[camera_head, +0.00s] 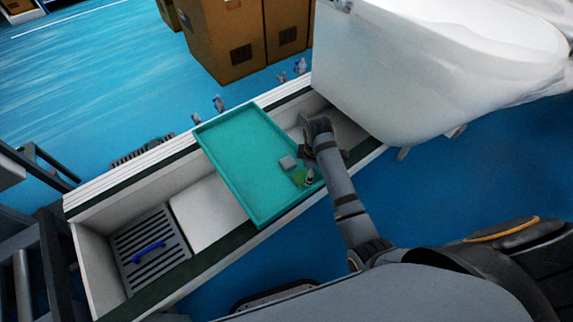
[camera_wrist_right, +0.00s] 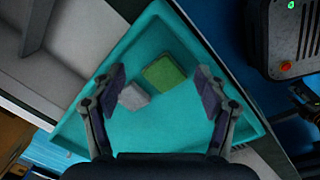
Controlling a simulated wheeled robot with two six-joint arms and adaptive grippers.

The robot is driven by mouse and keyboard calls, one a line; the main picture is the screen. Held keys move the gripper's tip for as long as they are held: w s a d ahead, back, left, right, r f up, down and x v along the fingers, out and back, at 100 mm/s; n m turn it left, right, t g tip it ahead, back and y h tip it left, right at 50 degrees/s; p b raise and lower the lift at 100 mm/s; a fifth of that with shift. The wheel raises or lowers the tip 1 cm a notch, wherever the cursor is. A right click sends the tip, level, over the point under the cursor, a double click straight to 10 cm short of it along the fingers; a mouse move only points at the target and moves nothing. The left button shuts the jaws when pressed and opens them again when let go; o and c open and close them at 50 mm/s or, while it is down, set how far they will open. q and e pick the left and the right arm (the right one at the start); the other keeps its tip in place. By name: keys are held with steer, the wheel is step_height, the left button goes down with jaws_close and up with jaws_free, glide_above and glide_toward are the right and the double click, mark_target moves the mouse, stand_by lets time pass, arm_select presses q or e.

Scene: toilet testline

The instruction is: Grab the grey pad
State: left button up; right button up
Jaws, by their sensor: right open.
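The grey pad (camera_head: 288,162) is a small light grey block lying in the teal tray (camera_head: 236,168), near the tray's right side. In the right wrist view the grey pad (camera_wrist_right: 133,97) lies close to the left finger, on the tray floor. A green pad (camera_wrist_right: 164,73) lies beside it, also seen in the head view (camera_head: 298,178). My right gripper (camera_wrist_right: 160,82) is open and empty, with its fingers spread above the tray around the two pads. In the head view my right arm partly covers the tray's right edge. My left gripper is not in view.
The tray sits across a long white conveyor trough (camera_head: 190,205). A white toilet (camera_head: 440,75) stands close at the right. A blue item (camera_head: 148,252) lies on a slotted grate at the left end. Cardboard boxes (camera_head: 225,40) stand behind.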

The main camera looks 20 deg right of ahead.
steer(key=w+a+r+n+g, duration=0.1)
steer(key=w+a+r+n, duration=0.4)
steer(key=w+r+n, duration=0.3)
steer(key=b, duration=0.1)
glide_above(289, 162)
step_height(289, 162, down, 6)
steer(key=shift+w+d+f, duration=0.1)
steer(key=shift+f, duration=0.25)
step_height(289, 162, down, 5)
steer(key=shift+r+b, duration=0.15)
steer(key=shift+b, duration=0.75)
steer(key=shift+f, duration=0.3)
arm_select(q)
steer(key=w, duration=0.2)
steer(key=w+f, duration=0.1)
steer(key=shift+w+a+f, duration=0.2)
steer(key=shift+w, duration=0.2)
arm_select(e)
steer(key=shift+c, duration=0.4)
steer(key=c, duration=0.7)
